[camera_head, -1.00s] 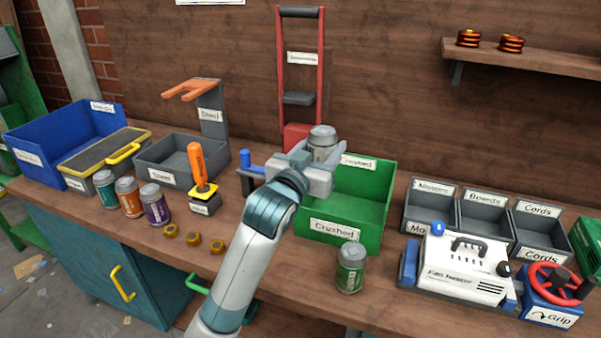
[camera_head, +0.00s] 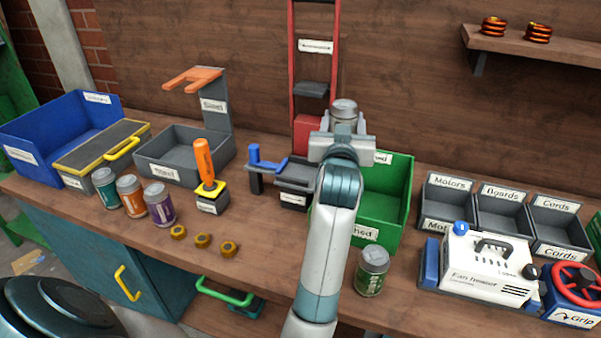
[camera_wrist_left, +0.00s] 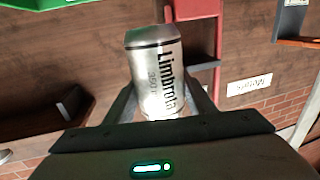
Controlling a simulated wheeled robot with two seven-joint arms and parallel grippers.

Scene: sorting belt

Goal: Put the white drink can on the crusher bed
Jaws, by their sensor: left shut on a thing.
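The white drink can (camera_head: 344,109), silvery with dark lettering in the left wrist view (camera_wrist_left: 158,75), is held by my left gripper (camera_head: 342,128). My left gripper is shut on it and holds it in the air, in front of the back wall and just right of the red crusher frame (camera_head: 292,60). The can looks upright in the head view. The crusher's dark grey bed (camera_head: 297,172) shows on the bench, left of my left forearm and beside a blue-handled lever (camera_head: 266,162); my arm hides part of this area. My right gripper is not in view.
A green bin (camera_head: 398,205) stands right of my arm, with a green can (camera_head: 371,272) in front. Teal, orange and purple cans (camera_head: 160,205) stand at left. An orange-handled tool (camera_head: 205,165) stands upright between them and the crusher. A fan heater (camera_head: 487,268) sits at right.

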